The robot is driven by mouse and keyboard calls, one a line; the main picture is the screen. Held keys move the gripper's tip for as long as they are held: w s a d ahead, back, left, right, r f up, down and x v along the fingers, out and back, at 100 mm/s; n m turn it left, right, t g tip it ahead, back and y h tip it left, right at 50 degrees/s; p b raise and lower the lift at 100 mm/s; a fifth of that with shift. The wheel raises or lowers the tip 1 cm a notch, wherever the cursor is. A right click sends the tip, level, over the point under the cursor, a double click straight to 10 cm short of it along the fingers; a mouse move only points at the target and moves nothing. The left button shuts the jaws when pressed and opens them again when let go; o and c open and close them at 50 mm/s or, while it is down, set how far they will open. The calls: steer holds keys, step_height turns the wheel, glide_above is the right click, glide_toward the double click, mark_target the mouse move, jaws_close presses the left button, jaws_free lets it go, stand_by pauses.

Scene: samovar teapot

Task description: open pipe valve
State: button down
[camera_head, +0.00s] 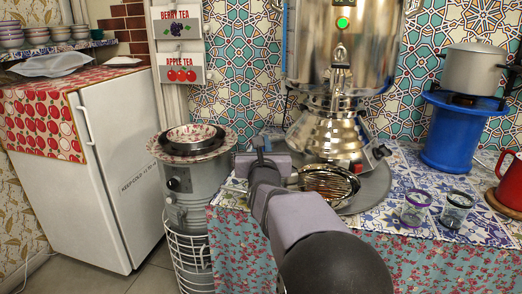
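A shiny metal samovar (344,42) stands at the back of the counter. It has a green light and a small spout or tap fitting (340,60) on its front. A thin dark pipe or cord runs down the wall beside the samovar's left side. I cannot tell for certain which part is the pipe valve; my arm may hide it. My gripper (262,162) is at the counter's left end, left of the samovar base and right of a grey metal cylinder (196,190) with a dark knob. Its fingers are small and partly hidden, so their opening is unclear.
A round strainer-like pan (330,184) on a grey tray (375,190) lies close right of my gripper. Two glasses (415,207), a blue stand (452,135) with a pot (472,68), and a red mug (511,180) stand farther right. A white fridge (125,150) is left.

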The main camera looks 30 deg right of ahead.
steer(key=shift+r, duration=0.1)
steer(key=c, duration=1.8)
jaws_free()
steer(key=shift+o, duration=0.2)
steer(key=v, duration=0.7)
steer(key=shift+s, duration=0.15)
